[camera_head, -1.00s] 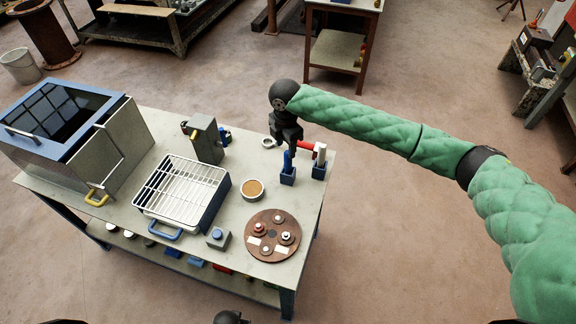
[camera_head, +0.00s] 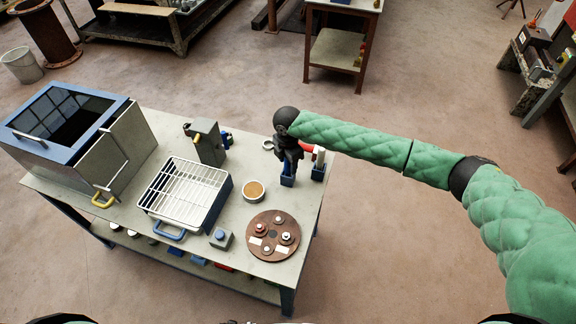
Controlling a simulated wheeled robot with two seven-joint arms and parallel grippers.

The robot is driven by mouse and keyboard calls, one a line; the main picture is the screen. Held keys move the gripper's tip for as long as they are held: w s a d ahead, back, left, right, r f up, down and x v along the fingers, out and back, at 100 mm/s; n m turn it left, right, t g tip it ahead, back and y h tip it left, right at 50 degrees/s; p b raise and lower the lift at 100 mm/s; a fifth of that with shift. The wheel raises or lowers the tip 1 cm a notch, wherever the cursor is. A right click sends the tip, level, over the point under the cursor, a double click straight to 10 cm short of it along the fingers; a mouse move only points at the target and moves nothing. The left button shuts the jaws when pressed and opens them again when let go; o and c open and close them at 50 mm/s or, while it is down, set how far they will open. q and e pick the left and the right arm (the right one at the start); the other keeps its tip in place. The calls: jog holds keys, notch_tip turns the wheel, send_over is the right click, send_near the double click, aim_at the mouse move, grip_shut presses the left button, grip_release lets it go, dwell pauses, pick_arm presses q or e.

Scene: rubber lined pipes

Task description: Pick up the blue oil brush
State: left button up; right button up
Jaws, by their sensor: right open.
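The blue oil brush stood upright in a blue holder (camera_head: 287,181) near the table's right edge a second ago. Now my right gripper (camera_head: 290,166) hangs over that spot, pointing down, and hides most or all of the brush. The gripper is open, with its fingertips at or just above the holder. I cannot tell whether the fingers are around the brush or touch it. My left gripper is not in view.
A white brush (camera_head: 320,157) in a second blue holder (camera_head: 318,173) and a red object (camera_head: 307,147) are close to the right of my gripper. A round brown plate (camera_head: 272,236), a tan-filled bowl (camera_head: 253,190) and a wire-rack tray (camera_head: 228,195) stand nearby.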

jog(key=shift+f, duration=0.2)
jog(key=shift+c, duration=0.2)
jog(key=c, duration=1)
jog(key=shift+c, duration=0.2)
